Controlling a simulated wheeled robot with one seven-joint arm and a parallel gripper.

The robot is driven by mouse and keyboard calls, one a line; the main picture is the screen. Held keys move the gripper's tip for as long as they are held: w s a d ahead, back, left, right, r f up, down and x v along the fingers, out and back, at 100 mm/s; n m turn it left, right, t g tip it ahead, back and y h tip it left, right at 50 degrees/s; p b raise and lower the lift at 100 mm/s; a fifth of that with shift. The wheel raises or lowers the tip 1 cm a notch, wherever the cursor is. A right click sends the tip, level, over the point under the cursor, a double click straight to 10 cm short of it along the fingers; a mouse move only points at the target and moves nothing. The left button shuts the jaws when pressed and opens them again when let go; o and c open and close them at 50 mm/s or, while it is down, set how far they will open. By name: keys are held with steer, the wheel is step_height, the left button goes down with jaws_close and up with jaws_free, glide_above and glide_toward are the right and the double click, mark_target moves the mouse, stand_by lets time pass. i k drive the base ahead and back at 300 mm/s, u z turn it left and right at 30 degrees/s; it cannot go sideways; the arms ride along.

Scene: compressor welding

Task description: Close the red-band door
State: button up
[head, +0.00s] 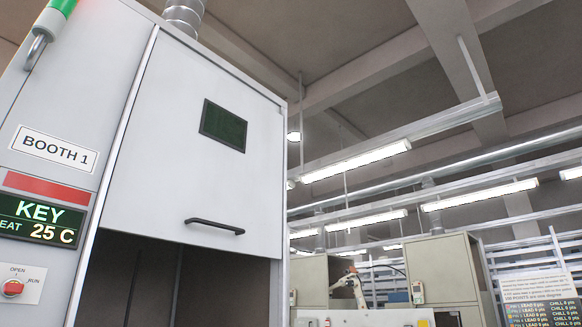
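The red-band booth fills the left side of the head view, with a red band (46,188) below its "BOOTH 1" label (55,149). Its pale grey door (170,140) is a flat panel with a small dark window (223,126). A dark bar handle (214,226) runs along the door's lower edge. The door is raised, and the dark booth opening (170,285) shows below it. The bottom of the opening is cut off by the frame. My gripper is not in view.
A display (42,221) reads KEY and 25 C, above a red knob (12,288) marked OPEN and RUN. Other cabinets (445,270), a small arm (350,287) and a text board (537,285) stand at right.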

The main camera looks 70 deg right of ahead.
mark_target(199, 162)
steer(key=z, duration=0.9)
steer(key=k, duration=0.35)
steer(key=z, duration=0.7)
steer(key=i, duration=1.05)
steer(key=z, duration=0.35)
